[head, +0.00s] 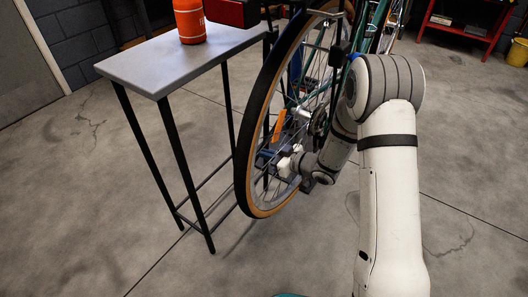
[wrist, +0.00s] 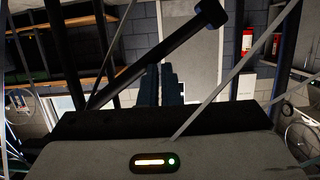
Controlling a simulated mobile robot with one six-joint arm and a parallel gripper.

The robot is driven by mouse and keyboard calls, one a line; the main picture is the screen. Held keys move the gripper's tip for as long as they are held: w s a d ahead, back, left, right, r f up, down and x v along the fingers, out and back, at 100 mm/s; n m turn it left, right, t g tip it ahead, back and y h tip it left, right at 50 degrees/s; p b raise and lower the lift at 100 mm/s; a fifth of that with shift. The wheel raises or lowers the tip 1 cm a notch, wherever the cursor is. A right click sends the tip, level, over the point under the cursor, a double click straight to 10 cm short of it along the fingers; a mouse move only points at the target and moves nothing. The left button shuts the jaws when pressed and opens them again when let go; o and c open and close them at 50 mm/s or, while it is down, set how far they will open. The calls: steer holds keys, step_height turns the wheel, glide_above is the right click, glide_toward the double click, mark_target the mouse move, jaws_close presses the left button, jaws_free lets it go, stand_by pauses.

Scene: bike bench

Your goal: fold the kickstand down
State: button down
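The bike (head: 334,75) stands with a tan-walled wheel (head: 244,165) facing me. My gripper (head: 266,158) is low behind the wheel's spokes, partly hidden by them. In the wrist view, its two dark fingers (wrist: 160,85) lie side by side, with almost no gap and nothing visible between them. A dark slanted bar (wrist: 165,48) with a thick end crosses just beyond or above the fingertips. It may be the kickstand, but I cannot tell for sure, nor whether the fingers touch it. An orange strip (head: 280,124) shows through the spokes above my gripper; its part is unclear.
A grey table (head: 165,62) with thin black legs stands left of the wheel, bearing an orange-red bottle (head: 189,22). Thin spokes (wrist: 215,95) cross near my gripper. A red shelf (head: 465,30) and yellow bucket (head: 518,52) are far back right. Floor is open in front.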

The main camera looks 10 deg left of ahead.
steer(key=shift+w+d+f+b, duration=0.15)
steer(key=shift+w+f, duration=0.25)
steer(key=shift+f, duration=0.45)
steer(key=shift+w+d+f+b, duration=0.15)
steer(key=shift+w+f, duration=0.25)
steer(key=shift+f, duration=0.4)
steer(key=s+d+r+p, duration=0.4)
steer(key=s+d+p, duration=0.1)
steer(key=s+d, duration=0.3)
steer(key=shift+s+d+r, duration=0.15)
steer(key=shift+s+d, duration=0.05)
steer(key=shift+d, duration=0.4)
